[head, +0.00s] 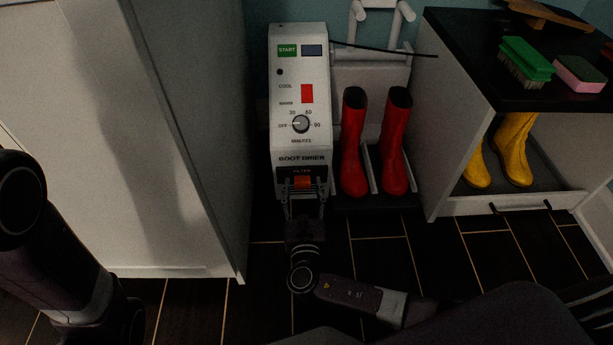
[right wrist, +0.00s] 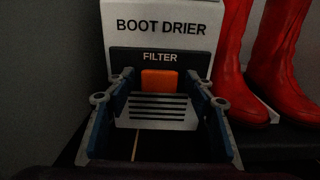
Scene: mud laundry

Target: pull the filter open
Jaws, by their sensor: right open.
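The boot drier (head: 300,95) is a white upright box with a start button, a red switch and a dial. Its filter (right wrist: 160,80) is a dark panel marked FILTER with an orange tab, low on the front; the tab also shows in the head view (head: 302,182). A grey slatted piece (right wrist: 157,112) sits just below the tab. My right gripper (right wrist: 158,90) is open, with one finger on each side of the tab and slatted piece. I cannot tell whether the fingers touch them. My left gripper is not in view; only its arm shows.
Red boots (head: 373,140) stand just right of the drier. Farther right, a dark-topped bench (head: 460,60) holds a green brush (head: 526,62) and a sponge (head: 579,74), with yellow boots (head: 512,150) below. A white cabinet (head: 190,130) stands to the left. Dark floor tiles (head: 380,255) lie in front.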

